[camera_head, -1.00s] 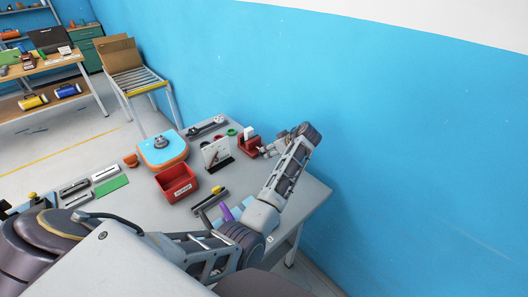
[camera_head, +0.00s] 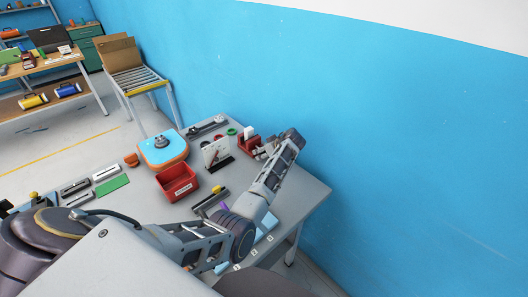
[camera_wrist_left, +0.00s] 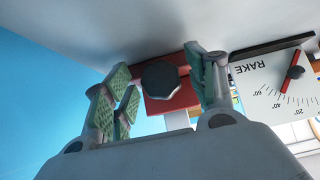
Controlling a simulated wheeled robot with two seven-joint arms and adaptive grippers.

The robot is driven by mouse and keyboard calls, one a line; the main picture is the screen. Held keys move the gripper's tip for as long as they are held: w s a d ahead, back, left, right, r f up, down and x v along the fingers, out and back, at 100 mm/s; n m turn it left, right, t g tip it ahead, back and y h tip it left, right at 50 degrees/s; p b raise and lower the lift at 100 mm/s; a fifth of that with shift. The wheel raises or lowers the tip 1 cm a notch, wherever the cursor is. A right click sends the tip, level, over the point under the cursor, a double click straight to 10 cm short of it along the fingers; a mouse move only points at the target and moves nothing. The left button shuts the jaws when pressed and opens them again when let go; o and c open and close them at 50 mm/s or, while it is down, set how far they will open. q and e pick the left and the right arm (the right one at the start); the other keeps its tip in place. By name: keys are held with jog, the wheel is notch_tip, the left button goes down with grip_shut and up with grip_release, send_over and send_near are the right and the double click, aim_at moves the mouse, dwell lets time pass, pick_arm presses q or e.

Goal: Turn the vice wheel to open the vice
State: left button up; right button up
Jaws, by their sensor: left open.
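The red vice (camera_head: 243,142) stands on the grey table near the blue wall, partly hidden by my left gripper in the head view. In the left wrist view, its red body (camera_wrist_left: 184,100) lies behind a dark, many-sided wheel (camera_wrist_left: 160,79). My left gripper (camera_head: 261,152) is open at the vice. In the wrist view, its green-padded fingers (camera_wrist_left: 163,92) are spread on either side of the wheel, with gaps visible; I cannot tell the depth between pads and wheel. My right gripper is not in view.
A white RAKE dial board (camera_wrist_left: 272,85) with a red pointer stands close beside the vice. The blue wall (camera_head: 400,150) rises close behind.

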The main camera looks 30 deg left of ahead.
pick_arm(q)
jog(key=c, duration=1)
jog(key=shift+n+t+h, duration=0.3)
jog(key=shift+t, duration=0.2)
jog(key=o, duration=1)
jog(key=shift+s+r, duration=0.1)
jog(key=shift+v, duration=3.7)
